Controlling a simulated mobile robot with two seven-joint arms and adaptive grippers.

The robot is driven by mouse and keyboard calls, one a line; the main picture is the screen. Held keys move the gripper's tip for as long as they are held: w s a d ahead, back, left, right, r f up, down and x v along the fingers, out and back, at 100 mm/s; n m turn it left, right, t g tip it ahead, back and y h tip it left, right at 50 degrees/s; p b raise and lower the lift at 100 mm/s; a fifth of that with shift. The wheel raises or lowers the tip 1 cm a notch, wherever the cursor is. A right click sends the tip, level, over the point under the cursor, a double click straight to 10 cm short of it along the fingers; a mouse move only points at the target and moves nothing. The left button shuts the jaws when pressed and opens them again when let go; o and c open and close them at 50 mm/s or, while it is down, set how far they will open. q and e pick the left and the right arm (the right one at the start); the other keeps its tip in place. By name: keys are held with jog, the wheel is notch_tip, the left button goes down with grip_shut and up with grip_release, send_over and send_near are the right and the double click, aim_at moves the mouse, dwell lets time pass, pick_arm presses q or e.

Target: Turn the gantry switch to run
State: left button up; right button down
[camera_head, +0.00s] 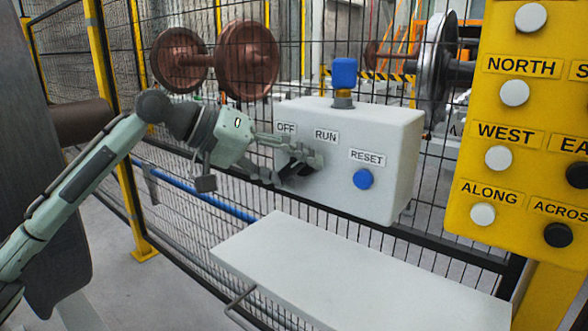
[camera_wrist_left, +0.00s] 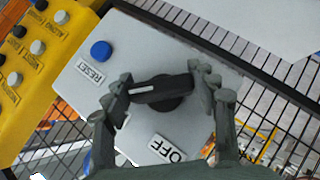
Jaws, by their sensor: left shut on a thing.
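The grey control box (camera_head: 390,135) hangs on the mesh fence and carries OFF, RUN and RESET labels. Its switch is a black knob (camera_wrist_left: 160,92) with a white pointer line. My left gripper (camera_head: 298,165) is at the knob, below the OFF and RUN labels. In the left wrist view its fingers (camera_wrist_left: 160,90) are shut on the knob's two ends. The pointer line lies toward the left finger, on the RESET button's side, turned away from OFF (camera_wrist_left: 167,148). The RUN label (camera_head: 326,136) shows in the head view but is hidden in the wrist view. My right gripper is not in view.
A blue reset button (camera_head: 363,179) sits right of the knob, and a blue lamp (camera_head: 344,73) tops the box. A yellow button panel (camera_head: 515,215) stands at right. A pale shelf (camera_head: 350,270) lies below. Wheelsets (camera_head: 248,60) stand behind the fence.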

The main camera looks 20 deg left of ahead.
pick_arm(q)
jog(key=o, duration=1.2)
jog(key=shift+c, duration=0.2)
jog(key=v, duration=1.2)
jog(key=x, duration=1.2)
